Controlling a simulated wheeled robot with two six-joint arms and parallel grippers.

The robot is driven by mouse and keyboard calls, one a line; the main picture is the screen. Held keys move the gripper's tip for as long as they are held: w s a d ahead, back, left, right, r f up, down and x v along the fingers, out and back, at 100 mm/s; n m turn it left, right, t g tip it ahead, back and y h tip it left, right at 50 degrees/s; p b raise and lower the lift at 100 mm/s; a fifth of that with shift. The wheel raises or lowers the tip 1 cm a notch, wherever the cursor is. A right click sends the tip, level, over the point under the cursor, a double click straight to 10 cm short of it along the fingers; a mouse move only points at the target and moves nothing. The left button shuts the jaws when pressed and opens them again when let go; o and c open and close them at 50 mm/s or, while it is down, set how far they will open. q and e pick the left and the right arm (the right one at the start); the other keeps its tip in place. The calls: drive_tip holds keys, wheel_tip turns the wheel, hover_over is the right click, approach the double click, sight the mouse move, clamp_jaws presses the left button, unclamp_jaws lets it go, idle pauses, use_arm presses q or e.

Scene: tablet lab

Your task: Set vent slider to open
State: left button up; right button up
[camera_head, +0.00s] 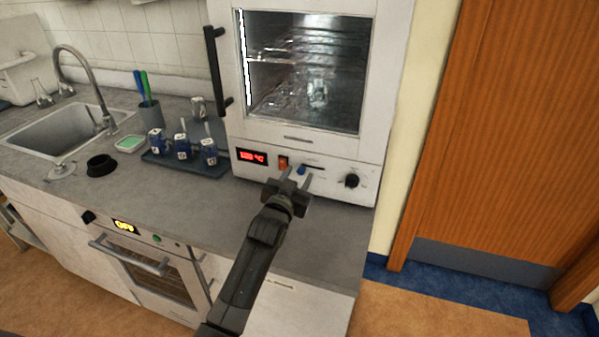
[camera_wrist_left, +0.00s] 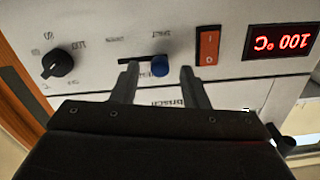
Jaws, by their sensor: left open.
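The vent slider is a small blue knob (camera_head: 301,170) in a dark horizontal slot on the front panel of the white oven (camera_head: 300,148). It sits at the left end of the slot in the head view; the bare slot runs to its right. In the left wrist view, which is turned upside down, the blue knob (camera_wrist_left: 159,66) shows between my fingertips. My left gripper (camera_head: 298,176) is open, with one finger on each side of the knob (camera_wrist_left: 160,72). I cannot tell whether either finger touches it. My right gripper is not in view.
Beside the slider are an orange rocker switch (camera_wrist_left: 208,45), a red display reading 100 °C (camera_wrist_left: 281,42) and a black dial (camera_wrist_left: 57,64). A blue tray (camera_head: 205,170) with several blue-labelled containers stands left of the oven. Counter (camera_head: 190,205) in front is mostly clear.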

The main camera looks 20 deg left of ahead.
use_arm(q)
drive_tip(key=shift+w, duration=0.9)
drive_tip(key=shift+c, duration=0.4)
clamp_jaws()
